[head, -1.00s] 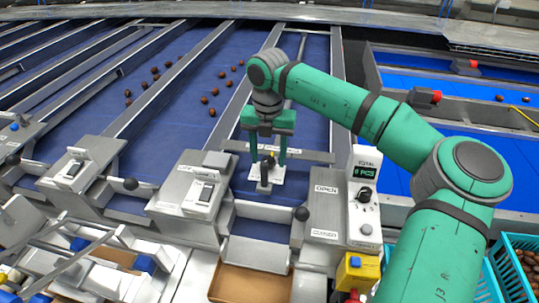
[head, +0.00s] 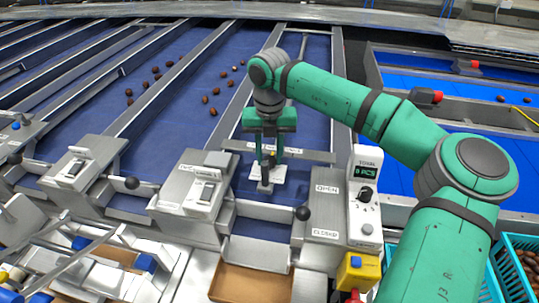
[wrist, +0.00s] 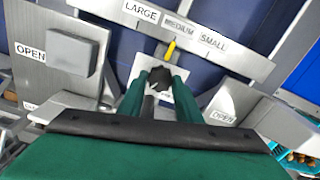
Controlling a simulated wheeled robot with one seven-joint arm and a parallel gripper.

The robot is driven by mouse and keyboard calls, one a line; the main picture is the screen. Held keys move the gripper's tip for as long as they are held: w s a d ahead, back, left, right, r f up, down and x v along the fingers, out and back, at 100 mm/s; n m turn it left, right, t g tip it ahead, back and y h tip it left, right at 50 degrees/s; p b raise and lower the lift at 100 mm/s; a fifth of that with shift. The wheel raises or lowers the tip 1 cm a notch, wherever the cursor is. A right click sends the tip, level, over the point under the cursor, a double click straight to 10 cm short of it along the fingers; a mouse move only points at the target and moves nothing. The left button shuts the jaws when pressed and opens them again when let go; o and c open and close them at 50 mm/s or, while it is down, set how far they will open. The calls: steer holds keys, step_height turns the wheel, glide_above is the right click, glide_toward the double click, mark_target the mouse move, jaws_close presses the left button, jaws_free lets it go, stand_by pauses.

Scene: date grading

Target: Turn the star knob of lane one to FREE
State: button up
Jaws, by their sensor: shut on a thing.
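The dark star knob (wrist: 158,76) sits between the two green fingers of my gripper (wrist: 160,84) in the wrist view, in front of a white plate (wrist: 185,98). In the head view the white plate (head: 279,174) shows below my gripper (head: 268,157), and the fingers mostly hide the knob. My gripper is shut on the knob. No FREE mark is readable. A yellow pointer (wrist: 170,48) stands just beyond the knob, below the MEDIUM label of a LARGE, MEDIUM, SMALL strip (wrist: 178,27).
A counter box with a small display (head: 365,171) stands right of the knob. A lever with a black ball (head: 302,213) is beside the OPEN and CLOSED panel (head: 326,210). A grey switch box (head: 198,188) stands to the left. Dates (head: 205,99) lie on the blue belt behind.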

steer(key=n, duration=0.4)
steer(key=shift+w+r+n, duration=0.1)
steer(key=shift+w+n, duration=0.05)
steer(key=shift+n, duration=0.15)
steer(key=n, duration=0.3)
steer(key=shift+n, duration=0.4)
steer(key=n, duration=0.3)
steer(key=shift+n, duration=2)
steer(key=o, duration=1)
steer(key=shift+o, duration=0.2)
